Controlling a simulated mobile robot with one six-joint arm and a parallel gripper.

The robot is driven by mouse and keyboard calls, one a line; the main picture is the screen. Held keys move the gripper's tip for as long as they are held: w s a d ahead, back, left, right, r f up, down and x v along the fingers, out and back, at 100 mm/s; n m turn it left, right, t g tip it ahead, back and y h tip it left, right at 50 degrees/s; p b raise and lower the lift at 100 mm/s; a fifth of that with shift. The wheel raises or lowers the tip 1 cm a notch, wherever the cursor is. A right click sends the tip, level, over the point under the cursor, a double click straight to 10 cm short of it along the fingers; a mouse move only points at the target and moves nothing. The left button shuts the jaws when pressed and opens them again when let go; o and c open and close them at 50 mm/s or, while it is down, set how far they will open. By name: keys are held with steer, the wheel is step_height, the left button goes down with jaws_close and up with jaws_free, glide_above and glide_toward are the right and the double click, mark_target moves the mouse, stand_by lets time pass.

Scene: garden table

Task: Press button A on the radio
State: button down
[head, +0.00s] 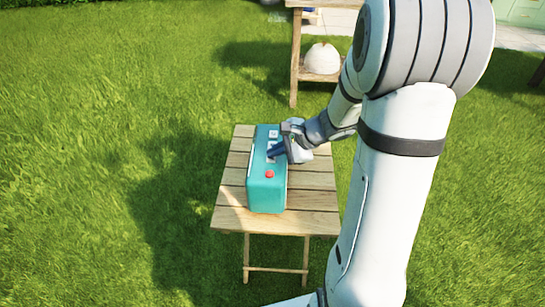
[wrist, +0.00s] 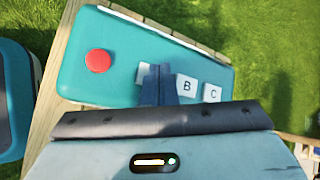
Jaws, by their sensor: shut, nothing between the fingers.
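The teal radio (head: 267,191) stands on the wooden table (head: 312,224) in the head view. In the wrist view, the radio's top (wrist: 118,36) carries a round red button (wrist: 98,61) and a row of pale square buttons. Button B (wrist: 187,86) and button C (wrist: 213,93) show their letters. The pale button beside B (wrist: 143,74), at the A end of the row, is partly hidden behind my fingers and its letter cannot be read. My gripper (wrist: 158,88) is shut and empty, its tips over or at that button; contact cannot be told. It also shows in the head view (head: 272,153).
A teal object (wrist: 10,100) shows at the left edge of the wrist view. In the head view, a wooden shelf stand (head: 296,60) with a pale rounded object (head: 322,59) stands behind the table. Grass (head: 90,150) lies open to the left.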

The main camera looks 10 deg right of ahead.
mark_target(275, 158)
steer(key=shift+r+p, duration=0.55)
steer(key=shift+r, duration=0.2)
step_height(275, 158, up, 5)
steer(key=p, duration=0.4)
steer(key=shift+r, duration=0.1)
stand_by(0.4)
steer(key=s+a+r+n+g+h+p, duration=0.2)
steer(key=s+a+r+n+g+p, duration=0.15)
steer(key=s+r+n+p, duration=0.65)
steer(key=s+d+r+n+h+p, duration=0.3)
steer(key=s+r+n+h+p, duration=0.2)
steer(key=s+r, duration=0.5)
step_height(275, 158, up, 3)
steer(key=shift+s+f+n+t, duration=0.15)
steer(key=shift+s+n+t, duration=0.15)
steer(key=shift+n, duration=0.3)
